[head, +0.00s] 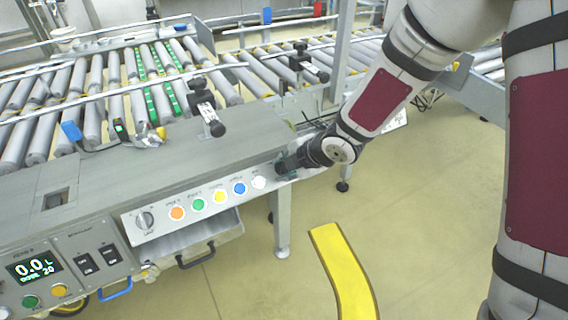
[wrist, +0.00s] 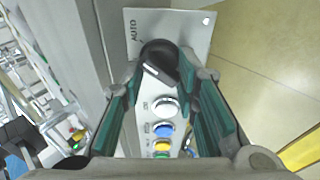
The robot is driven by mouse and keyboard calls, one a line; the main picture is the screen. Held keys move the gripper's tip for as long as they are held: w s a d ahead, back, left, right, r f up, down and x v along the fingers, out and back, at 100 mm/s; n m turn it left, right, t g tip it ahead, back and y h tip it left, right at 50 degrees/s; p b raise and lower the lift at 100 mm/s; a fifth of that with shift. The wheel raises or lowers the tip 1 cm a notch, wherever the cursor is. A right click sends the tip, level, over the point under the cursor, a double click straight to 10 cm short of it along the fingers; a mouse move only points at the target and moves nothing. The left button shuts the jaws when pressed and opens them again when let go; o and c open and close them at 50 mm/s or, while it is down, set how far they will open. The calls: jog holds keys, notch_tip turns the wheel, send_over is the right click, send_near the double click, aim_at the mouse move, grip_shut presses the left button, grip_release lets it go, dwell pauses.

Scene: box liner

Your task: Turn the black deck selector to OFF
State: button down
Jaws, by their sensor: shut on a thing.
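The black deck selector (wrist: 158,52) is a round knob with a white mark on a pale plate (wrist: 190,28), seen in the wrist view. The word AUTO is printed on the plate to the left of the knob. The white mark slants at the knob's near side; I cannot read an OFF label. My gripper (wrist: 163,70) has its two teal-padded fingers on either side of the knob and is shut on it. In the head view my gripper (head: 286,165) is at the right end of the button panel and hides the selector.
A row of coloured buttons, including a white one (head: 259,183), runs left of my gripper to another rotary switch (head: 145,220). Roller conveyors (head: 110,90) lie behind the grey deck. A yellow floor strip (head: 343,270) lies on open floor in front.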

jog(key=c, duration=2.4)
grip_release()
jog(key=shift+w+d+r, duration=0.2)
jog(key=shift+w+r, duration=0.3)
jog(key=shift+w, duration=0.2)
jog(key=c, duration=1.2)
grip_release()
jog(key=shift+d, duration=0.1)
jog(key=shift+o, duration=0.2)
jog(key=shift+f, duration=0.1)
jog(key=shift+s, duration=0.15)
